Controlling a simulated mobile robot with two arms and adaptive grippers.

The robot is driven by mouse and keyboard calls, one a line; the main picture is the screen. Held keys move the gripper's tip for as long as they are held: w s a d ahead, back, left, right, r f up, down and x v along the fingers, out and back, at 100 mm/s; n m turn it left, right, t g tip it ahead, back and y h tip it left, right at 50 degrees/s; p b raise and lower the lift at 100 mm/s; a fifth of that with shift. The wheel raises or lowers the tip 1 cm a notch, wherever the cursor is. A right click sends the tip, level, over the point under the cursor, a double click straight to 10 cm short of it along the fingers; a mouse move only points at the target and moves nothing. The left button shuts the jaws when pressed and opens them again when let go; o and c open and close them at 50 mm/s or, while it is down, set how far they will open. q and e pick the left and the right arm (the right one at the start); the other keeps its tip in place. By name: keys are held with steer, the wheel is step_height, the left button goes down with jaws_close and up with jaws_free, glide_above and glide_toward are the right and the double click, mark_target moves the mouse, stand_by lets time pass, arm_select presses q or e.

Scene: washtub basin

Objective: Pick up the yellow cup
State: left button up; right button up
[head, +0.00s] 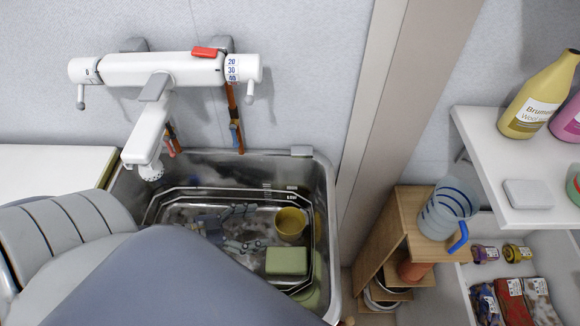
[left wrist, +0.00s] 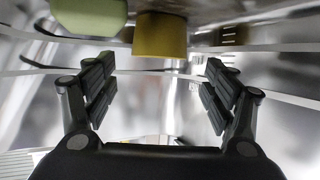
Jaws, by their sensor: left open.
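The yellow cup (head: 291,223) sits inside the wire rack in the metal basin, toward the right side. It also shows at the top middle of the left wrist view (left wrist: 160,36). My left gripper (head: 255,227) is down in the basin, just left of the cup. In the left wrist view its two fingers (left wrist: 160,70) are spread apart with nothing between them. The cup lies ahead of the fingertips, about in line with the gap. I cannot tell whether any finger touches it. My right gripper is not in view.
A green block (head: 287,261) lies close in front of the cup, also in the left wrist view (left wrist: 88,14). The basin's metal wall (head: 325,200) is close on the right. A white faucet (head: 152,120) hangs over the back left. A wooden shelf (head: 392,247) stands right of the basin.

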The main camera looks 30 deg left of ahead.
mark_target(302, 220)
arm_select(q)
steer(key=shift+w+a, duration=0.1)
steer(key=shift+w, duration=0.2)
steer(key=shift+w+d+f, duration=0.1)
steer(key=shift+w+d, duration=0.1)
steer(key=shift+w, duration=0.15)
steer(key=x, duration=0.4)
steer(key=shift+d, duration=0.3)
steer(key=x, duration=0.4)
steer(key=shift+w+d+f, duration=0.15)
steer(key=shift+w+d, duration=0.05)
steer(key=shift+d, duration=0.05)
steer(key=shift+w+d+f, duration=0.1)
steer(key=shift+w+d, duration=0.05)
steer(key=shift+w, duration=0.05)
steer(key=c, duration=0.8)
steer(key=shift+c, duration=0.4)
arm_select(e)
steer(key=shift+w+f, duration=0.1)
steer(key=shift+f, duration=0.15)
